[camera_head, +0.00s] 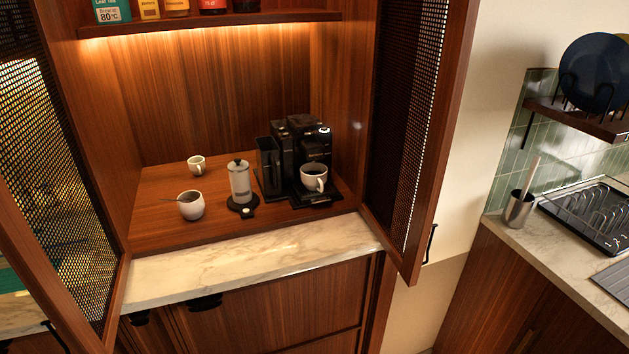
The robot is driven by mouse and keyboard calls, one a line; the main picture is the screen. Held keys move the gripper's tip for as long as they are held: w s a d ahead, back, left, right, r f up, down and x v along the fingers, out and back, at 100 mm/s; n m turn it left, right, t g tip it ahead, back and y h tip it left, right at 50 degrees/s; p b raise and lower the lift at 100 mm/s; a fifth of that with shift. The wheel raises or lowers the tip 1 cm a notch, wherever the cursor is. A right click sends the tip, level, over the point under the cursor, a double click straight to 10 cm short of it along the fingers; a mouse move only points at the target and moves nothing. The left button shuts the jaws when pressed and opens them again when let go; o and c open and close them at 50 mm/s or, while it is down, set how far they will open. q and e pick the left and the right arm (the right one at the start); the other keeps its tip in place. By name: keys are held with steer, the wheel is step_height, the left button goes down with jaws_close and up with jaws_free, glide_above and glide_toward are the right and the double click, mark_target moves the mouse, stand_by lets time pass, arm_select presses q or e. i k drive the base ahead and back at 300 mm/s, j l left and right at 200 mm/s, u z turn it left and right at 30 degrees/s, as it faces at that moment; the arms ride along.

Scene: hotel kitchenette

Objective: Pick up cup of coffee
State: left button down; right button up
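A white cup (314,178) stands upright on the drip tray of a black coffee machine (302,150), inside the open wooden cabinet. Its handle faces the front, and dark liquid shows inside near the rim. A smaller white cup (196,165) stands at the back left of the cabinet shelf. Neither of my grippers is in view, and nothing touches the cup on the machine.
A sugar bowl with a spoon (191,206) and a white milk frother (240,184) stand left of the machine. The open right door (412,130) and left door (60,190) flank the shelf. The marble ledge (250,262) is bare.

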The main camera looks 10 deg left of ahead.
mark_target(312, 183)
steer(key=i+l+u, duration=0.15)
steer(key=i+u, duration=0.25)
steer(key=i+l+u, duration=0.6)
steer(key=u, duration=0.15)
